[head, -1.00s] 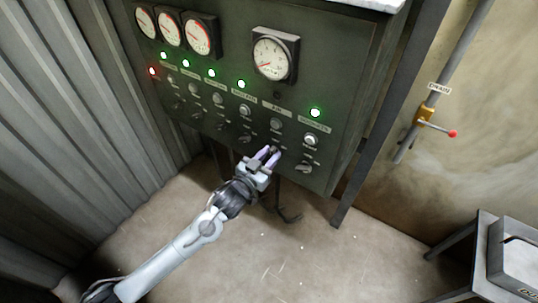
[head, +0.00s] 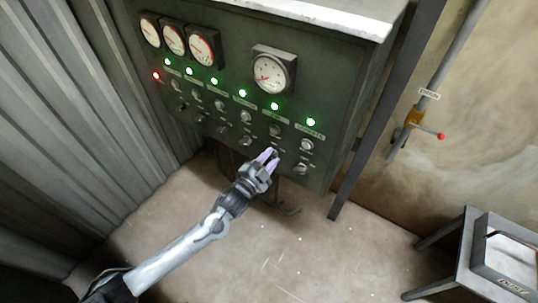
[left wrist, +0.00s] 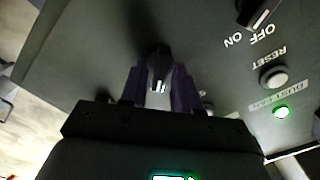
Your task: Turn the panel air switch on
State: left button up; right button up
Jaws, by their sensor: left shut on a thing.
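The dark green control panel (head: 330,80) fills the upper middle of the head view. Its air column, second from the right, has a lit green lamp (head: 274,106) and a round button (head: 274,131) below it. My left gripper (head: 269,156) is at the bottom of that column. In the left wrist view its two purple fingers (left wrist: 160,85) are shut on the air switch (left wrist: 158,65), a dark knob between the fingertips. The fingers and shadow hide most of the knob and its labels. My right gripper is in neither view.
A neighbouring switch (head: 301,169) is close on the right; its ON and OFF marks show in the left wrist view. Gauges (head: 272,73) line the panel's top. A pipe valve with a red-tipped handle (head: 428,132) is on the right wall, above a metal stand (head: 450,245).

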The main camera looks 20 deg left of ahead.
pick_arm(q)
jog(key=shift+m+p, duration=0.45)
jog(key=shift+m, duration=0.65)
jog(key=o, duration=0.7)
jog(key=shift+o, duration=0.2)
jog(key=shift+s, duration=0.1)
jog(key=p+v, duration=0.2)
jog(key=v, duration=0.8)
jog(key=shift+s, duration=0.3)
jog(key=shift+a, duration=0.1)
